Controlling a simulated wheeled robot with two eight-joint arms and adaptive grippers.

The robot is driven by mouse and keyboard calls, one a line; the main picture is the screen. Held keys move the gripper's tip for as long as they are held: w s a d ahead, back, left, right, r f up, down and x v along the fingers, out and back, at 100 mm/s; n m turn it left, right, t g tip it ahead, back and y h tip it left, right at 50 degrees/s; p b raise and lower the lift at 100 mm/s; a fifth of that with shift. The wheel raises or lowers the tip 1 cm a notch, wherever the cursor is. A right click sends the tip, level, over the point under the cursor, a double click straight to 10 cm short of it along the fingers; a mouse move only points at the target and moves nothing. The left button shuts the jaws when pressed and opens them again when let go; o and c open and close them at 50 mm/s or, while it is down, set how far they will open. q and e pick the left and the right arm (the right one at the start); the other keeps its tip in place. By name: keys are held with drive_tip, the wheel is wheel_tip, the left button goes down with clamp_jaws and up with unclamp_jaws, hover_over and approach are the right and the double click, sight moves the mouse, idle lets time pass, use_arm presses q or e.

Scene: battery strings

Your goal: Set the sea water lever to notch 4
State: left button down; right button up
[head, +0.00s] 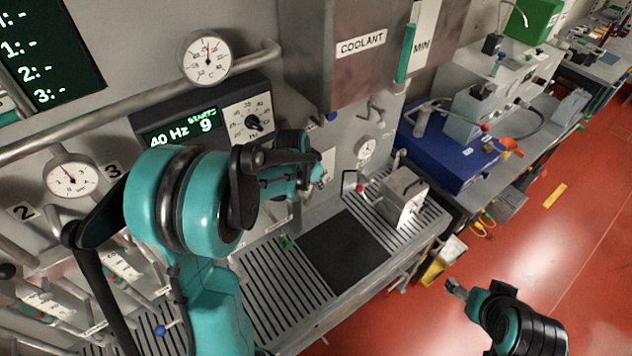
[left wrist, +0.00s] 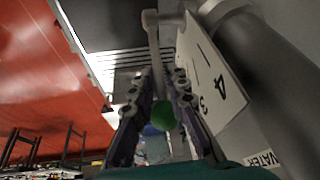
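In the left wrist view, a pale lever (left wrist: 153,50) with a green knob (left wrist: 163,116) runs from a pivot at the top down between the fingers of my left gripper (left wrist: 162,82). The fingers stand apart on both sides of the knob, with gaps visible, and do not look closed on it. A white scale plate (left wrist: 207,70) beside the lever shows the numerals 3 and 4; a label ending in WATER (left wrist: 264,159) is at the lower right. In the head view, my left gripper (head: 305,168) is in front of the panel and hides the lever behind it. My right gripper (head: 455,289) hangs over the floor, fingers unclear.
A thick grey pipe (left wrist: 265,70) runs close beside the scale plate. The display unit (head: 207,122), the coolant tank (head: 340,75) and gauges surround my left arm. A grated bench (head: 270,300) with a black mat (head: 343,250) lies below.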

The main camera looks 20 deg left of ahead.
use_arm(q)
drive_tip(key=shift+r, duration=0.1)
drive_tip(key=s+t+b, duration=0.1)
drive_tip(key=s+a+t+h+b, duration=0.1)
drive_tip(key=b, duration=0.1)
drive_tip(key=shift+a+t, duration=0.25)
drive_tip(key=shift+t, duration=0.15)
drive_tip(key=shift+s+r+t+h+b, duration=0.1)
drive_tip(key=shift+s+t+h+b, duration=0.1)
drive_tip(key=shift+t+h+b, duration=0.3)
drive_tip(key=shift+s+a+r+b, duration=0.1)
drive_tip(key=shift+a+r+b, duration=0.05)
drive_tip(key=shift+r+b, duration=0.15)
drive_tip(key=c, duration=1.6)
unclamp_jaws()
